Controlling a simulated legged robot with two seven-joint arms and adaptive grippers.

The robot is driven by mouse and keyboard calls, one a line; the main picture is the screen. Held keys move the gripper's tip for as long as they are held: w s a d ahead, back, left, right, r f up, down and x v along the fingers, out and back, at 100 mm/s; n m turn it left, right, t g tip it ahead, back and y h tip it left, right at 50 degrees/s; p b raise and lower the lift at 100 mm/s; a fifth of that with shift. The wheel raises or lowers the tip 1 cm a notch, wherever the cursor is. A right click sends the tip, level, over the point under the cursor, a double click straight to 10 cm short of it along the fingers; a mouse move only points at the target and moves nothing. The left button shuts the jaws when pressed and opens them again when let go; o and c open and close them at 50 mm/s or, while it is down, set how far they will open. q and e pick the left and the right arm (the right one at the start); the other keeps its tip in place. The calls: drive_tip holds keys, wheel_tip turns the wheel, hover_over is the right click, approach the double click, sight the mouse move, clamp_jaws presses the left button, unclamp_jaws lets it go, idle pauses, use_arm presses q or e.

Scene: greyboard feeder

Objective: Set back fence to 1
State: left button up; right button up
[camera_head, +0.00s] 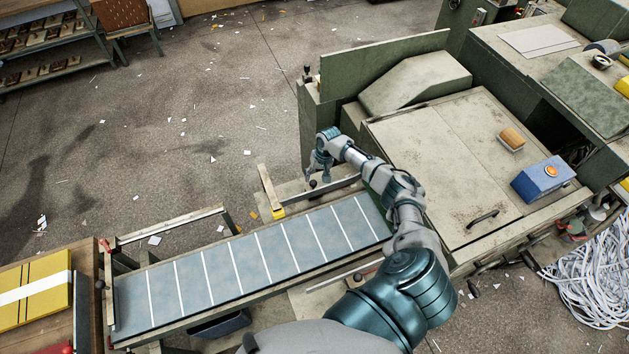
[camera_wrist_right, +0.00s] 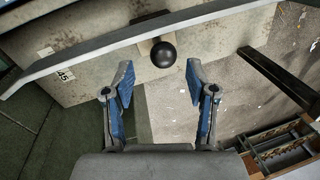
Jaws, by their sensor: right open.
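The back fence looks like the long metal bar (camera_head: 338,188) along the far side of the feeder bed; it also crosses the top of the right wrist view (camera_wrist_right: 100,46). A black ball knob (camera_wrist_right: 163,55) sits against it, and shows small below my gripper in the head view (camera_head: 313,184). My right gripper (camera_head: 318,170) is open and empty. In the right wrist view its blue fingers (camera_wrist_right: 158,76) are apart, with the knob just beyond the gap between their tips. A small white scale label (camera_wrist_right: 65,75) lies left of the knob; a setting of 1 cannot be read. My left gripper is out of view.
The blue feeder bed with white stripes (camera_head: 238,265) runs below the fence. A bar with a yellow end (camera_head: 268,188) stands left of my gripper. The green machine housing (camera_head: 385,65) rises behind, and a blue box with an orange button (camera_head: 542,180) sits on the right.

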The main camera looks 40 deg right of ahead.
sight(314, 181)
drive_tip(key=shift+w+a+f, duration=0.1)
drive_tip(key=shift+a+f, duration=0.05)
drive_tip(key=shift+f, duration=0.45)
drive_tip(key=shift+w+a+f, duration=0.1)
drive_tip(key=shift+a+f, duration=0.05)
drive_tip(key=shift+f, duration=0.45)
drive_tip(key=shift+a+f, duration=0.25)
drive_tip(key=shift+f, duration=0.1)
drive_tip(key=shift+c, duration=0.2)
drive_tip(key=shift+d, duration=0.1)
clamp_jaws()
